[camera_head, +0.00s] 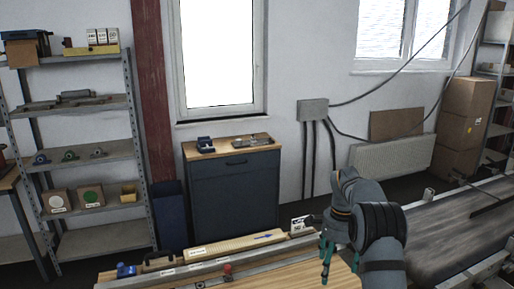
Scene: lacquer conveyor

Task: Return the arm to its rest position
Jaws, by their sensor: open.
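My arm (372,222) rises from the bottom right of the head view, bent, with grey and black links. My gripper (338,266) hangs at its end with teal fingers pointing down. It is open, and I see nothing held between the fingers. It is over the right part of the wooden worktop (262,278). The arm hides part of the worktop's right end and of the conveyor's near edge. The gap between fingertips and wood cannot be judged.
The conveyor belt (450,232) runs along the right. A rail with a red knob (227,269), a blue item (126,270) and a small white labelled box (300,224) are along the worktop. Behind stand a dark cabinet (236,195), shelves (98,150) and cardboard boxes (463,128).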

